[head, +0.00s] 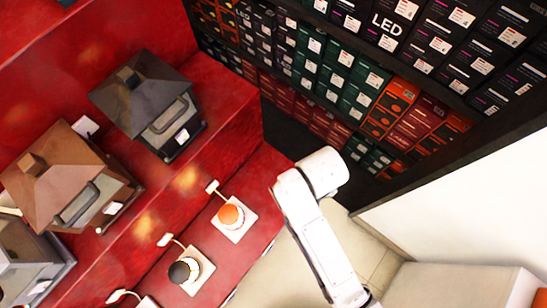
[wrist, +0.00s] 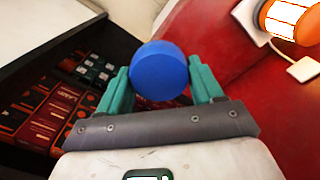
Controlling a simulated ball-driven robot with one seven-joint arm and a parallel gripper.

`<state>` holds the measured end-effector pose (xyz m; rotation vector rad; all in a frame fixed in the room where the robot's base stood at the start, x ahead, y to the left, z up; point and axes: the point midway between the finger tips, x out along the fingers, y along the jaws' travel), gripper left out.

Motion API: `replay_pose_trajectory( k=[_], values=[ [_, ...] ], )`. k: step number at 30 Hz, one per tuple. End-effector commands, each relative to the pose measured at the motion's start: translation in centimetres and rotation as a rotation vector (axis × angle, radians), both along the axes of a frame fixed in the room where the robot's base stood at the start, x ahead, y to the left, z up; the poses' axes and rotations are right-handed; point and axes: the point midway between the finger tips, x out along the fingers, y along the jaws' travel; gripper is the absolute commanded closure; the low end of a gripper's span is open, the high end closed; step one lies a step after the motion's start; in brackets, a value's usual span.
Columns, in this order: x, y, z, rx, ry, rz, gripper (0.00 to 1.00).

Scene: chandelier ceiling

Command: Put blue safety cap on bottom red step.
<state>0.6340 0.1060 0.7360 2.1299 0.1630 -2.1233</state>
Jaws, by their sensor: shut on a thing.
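The blue safety cap (wrist: 160,75) shows in the wrist view as a round blue piece. My gripper (wrist: 158,66) has its two teal fingers shut on its sides. The bottom red step (head: 262,172) runs diagonally in the head view, left of my white arm. It also shows in the wrist view (wrist: 222,58), to the right of the cap. The cap is apart from the lamps; its exact height over the step cannot be told. In the head view my gripper and the cap are hidden behind my arm or too unclear to make out.
An orange-topped lamp (head: 231,215) and a dark-topped lamp (head: 184,271) stand on white bases on the bottom step. Lanterns (head: 146,100) stand on the higher red step. Shelves of boxes (head: 345,75) fill the back right. The bottom step's upper end is bare.

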Motion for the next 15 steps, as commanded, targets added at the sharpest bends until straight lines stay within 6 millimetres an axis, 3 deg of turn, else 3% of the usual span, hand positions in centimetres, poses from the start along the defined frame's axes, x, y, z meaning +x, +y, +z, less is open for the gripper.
replay_pose_trajectory(
  k=[1,3,7,11,15],
  values=[
    [-2.3,1.3,-0.9,0.001,0.003,0.036,0.63],
    [-4.8,2.4,-1.4,0.004,0.004,0.063,0.63],
    [-8.0,3.6,-1.8,0.01,0.003,0.099,0.63],
    [-8.9,4.1,-2.0,0.013,0.003,0.111,0.63],
    [-6.9,5.0,-2.9,0.015,0.003,0.111,0.63]
  ],
)
